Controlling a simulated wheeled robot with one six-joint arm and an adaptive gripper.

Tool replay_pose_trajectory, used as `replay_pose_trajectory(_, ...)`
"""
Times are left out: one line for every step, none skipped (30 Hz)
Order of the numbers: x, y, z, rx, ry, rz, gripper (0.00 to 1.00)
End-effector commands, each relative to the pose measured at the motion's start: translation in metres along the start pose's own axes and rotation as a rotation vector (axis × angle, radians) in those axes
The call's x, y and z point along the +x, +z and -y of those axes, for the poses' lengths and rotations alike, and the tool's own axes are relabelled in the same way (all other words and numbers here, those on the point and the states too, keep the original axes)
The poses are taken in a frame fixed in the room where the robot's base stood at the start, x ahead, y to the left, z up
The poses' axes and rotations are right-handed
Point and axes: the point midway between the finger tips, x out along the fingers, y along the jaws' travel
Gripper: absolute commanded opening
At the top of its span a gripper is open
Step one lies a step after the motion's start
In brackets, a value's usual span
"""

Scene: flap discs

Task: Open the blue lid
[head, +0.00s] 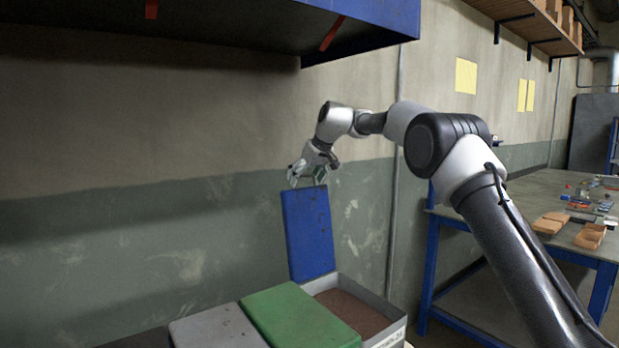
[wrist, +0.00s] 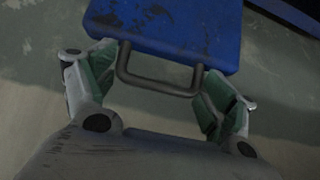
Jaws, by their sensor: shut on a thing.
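The blue lid (head: 308,234) stands nearly upright at the back of an open grey box (head: 397,333), leaning slightly. The box's brown inside (head: 352,312) shows. My gripper (head: 313,174) is at the top edge of the lid. In the wrist view the lid (wrist: 165,30) has a dark U-shaped handle (wrist: 155,84). The green-padded fingers of my gripper (wrist: 158,80) stand at either side of this handle, shut on it. The exact finger contact is hard to see.
A green lid (head: 300,317) and a grey lid (head: 218,328) lie flat to the left of the open box. A blue shelf (head: 330,18) hangs above at the upper left. A workbench (head: 545,190) with loose items stands at the right. The wall is close behind the lid.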

Motion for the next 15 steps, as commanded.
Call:
replay_pose_trajectory(-0.002, -0.002, -0.001, 0.002, 0.002, -0.005, 0.42)
replay_pose_trajectory(-0.0019, -0.002, -0.0009, 0.002, 0.002, -0.005, 0.42)
replay_pose_trajectory(-0.0019, -0.002, -0.0009, 0.002, 0.002, -0.004, 0.42)
replay_pose_trajectory(-0.0019, -0.002, -0.0009, 0.002, 0.002, -0.004, 0.42)
replay_pose_trajectory(-0.002, -0.002, -0.0009, 0.003, 0.002, -0.004, 0.42)
replay_pose_trajectory(-0.002, -0.0019, -0.0009, 0.003, 0.002, -0.005, 0.42)
replay_pose_trajectory(-0.002, -0.002, -0.0009, 0.003, 0.002, -0.005, 0.42)
replay_pose_trajectory(-0.002, -0.002, -0.0009, 0.003, 0.002, -0.005, 0.42)
replay_pose_trajectory(-0.002, -0.002, -0.0009, 0.003, 0.002, -0.005, 0.42)
replay_pose_trajectory(-0.002, -0.002, -0.0009, 0.003, 0.002, -0.005, 0.42)
replay_pose_trajectory(-0.002, -0.002, -0.0009, 0.003, 0.001, -0.005, 0.9)
replay_pose_trajectory(-0.002, -0.0019, -0.0008, 0.002, 0.001, -0.004, 0.98)
replay_pose_trajectory(-0.0019, -0.0017, -0.0007, 0.002, 0.001, -0.004, 1.0)
replay_pose_trajectory(-0.0017, -0.0016, -0.0006, 0.002, 0.001, -0.004, 1.0)
replay_pose_trajectory(-0.0014, -0.0014, -0.0005, 0.002, 0.001, -0.003, 1.0)
